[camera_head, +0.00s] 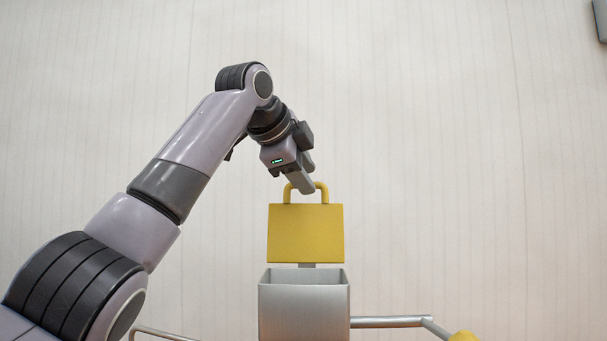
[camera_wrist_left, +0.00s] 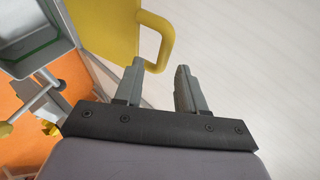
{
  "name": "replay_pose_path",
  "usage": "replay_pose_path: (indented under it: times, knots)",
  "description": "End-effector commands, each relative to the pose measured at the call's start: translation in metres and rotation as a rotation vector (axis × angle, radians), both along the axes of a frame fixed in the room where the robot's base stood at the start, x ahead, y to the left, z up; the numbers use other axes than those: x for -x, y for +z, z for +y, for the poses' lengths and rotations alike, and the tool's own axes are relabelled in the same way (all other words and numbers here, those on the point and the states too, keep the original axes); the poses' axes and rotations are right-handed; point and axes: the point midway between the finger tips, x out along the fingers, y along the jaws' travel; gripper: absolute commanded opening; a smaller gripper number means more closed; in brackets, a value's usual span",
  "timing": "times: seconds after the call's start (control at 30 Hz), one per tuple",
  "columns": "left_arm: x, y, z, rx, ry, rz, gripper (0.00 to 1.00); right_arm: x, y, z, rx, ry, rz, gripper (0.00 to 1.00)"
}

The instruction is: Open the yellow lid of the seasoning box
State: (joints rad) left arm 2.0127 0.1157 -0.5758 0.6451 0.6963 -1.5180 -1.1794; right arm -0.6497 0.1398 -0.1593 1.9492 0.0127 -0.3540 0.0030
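The yellow lid (camera_head: 305,234) stands upright above the back edge of the grey metal seasoning box (camera_head: 304,308), and the box's top is uncovered. Its looped handle (camera_head: 322,190) is on the lid's top edge. The lid and handle also show in the left wrist view (camera_wrist_left: 105,22), with part of a box with green inside (camera_wrist_left: 35,62) at the left. My left gripper (camera_head: 306,187) is at the handle. In the wrist view its fingers (camera_wrist_left: 160,75) are apart, with the handle just beyond or touching the left fingertip; exact contact is unclear. My right gripper is not in view.
A metal bar (camera_head: 388,322) runs right from the box towards a yellow piece (camera_head: 463,337) at the bottom edge. An orange surface (camera_wrist_left: 30,143) lies below in the wrist view. The space before the pale wall right of the lid is clear.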

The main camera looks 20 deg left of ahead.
Motion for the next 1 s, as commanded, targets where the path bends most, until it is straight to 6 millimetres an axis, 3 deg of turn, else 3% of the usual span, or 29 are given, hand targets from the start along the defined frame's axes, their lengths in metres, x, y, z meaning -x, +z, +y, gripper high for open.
replay_pose_path:
  times: [0.17, 0.6, 1.0]
  knots:
    - [0.004, 0.001, 0.001, -0.001, -0.001, 0.002, 0.40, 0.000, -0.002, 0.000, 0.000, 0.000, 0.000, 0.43]
    - [0.055, 0.035, 0.010, 0.000, 0.000, -0.002, 0.40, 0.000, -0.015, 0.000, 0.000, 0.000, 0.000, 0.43]
    - [0.060, 0.038, 0.012, 0.001, 0.000, 0.001, 0.40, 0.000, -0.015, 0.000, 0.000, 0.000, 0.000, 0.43]
